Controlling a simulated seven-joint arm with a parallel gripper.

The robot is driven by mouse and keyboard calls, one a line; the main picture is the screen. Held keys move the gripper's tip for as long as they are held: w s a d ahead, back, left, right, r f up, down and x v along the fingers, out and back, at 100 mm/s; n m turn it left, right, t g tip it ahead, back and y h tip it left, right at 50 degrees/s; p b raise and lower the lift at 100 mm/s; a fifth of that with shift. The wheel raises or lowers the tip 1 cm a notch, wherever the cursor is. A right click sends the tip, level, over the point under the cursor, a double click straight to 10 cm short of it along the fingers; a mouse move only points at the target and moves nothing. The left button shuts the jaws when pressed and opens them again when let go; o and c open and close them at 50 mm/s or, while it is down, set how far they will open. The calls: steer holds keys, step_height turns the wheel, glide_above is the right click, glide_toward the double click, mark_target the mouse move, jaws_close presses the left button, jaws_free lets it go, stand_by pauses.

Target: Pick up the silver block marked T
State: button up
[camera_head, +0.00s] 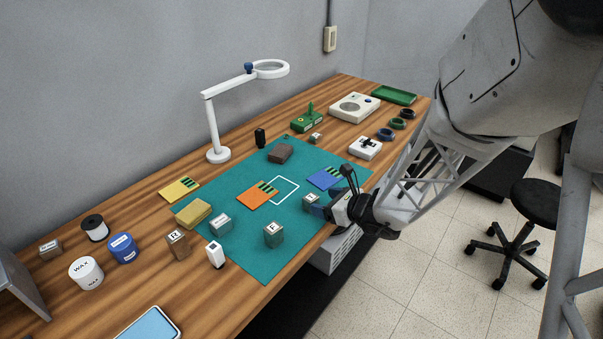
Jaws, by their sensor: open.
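Several small grey-silver blocks with pale labels are on the teal mat (245,262). One block (309,202) is right at the fingertips of my gripper (319,207), and its small label is hard to read. A second block (273,236) is nearer the mat's front edge, with a letter that looks like F or T. A third block (220,225) is further left, and its label is not legible. My gripper is open, low over the right side of the mat. I cannot tell whether its fingers touch or straddle the nearest block.
Orange (256,195) and blue (324,178) cards, a yellow block (193,214) and a dark block (280,153) lie on the mat. A brown block marked R (177,243) stands left. A white lamp (218,154) stands behind. A white outline (283,184) is mostly clear.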

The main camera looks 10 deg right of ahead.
mark_target(310, 196)
steer(key=shift+w+d+f+m+t, duration=0.3)
steer(key=shift+f+m, duration=0.15)
steer(key=shift+m, duration=0.05)
steer(key=shift+h, duration=0.3)
steer(key=shift+w+a, duration=0.1)
steer(key=shift+x, duration=1.15)
steer(key=shift+w+a+f, duration=0.1)
steer(key=shift+x, duration=2.45)
steer(key=c, duration=1.1)
steer(key=shift+r, duration=0.25)
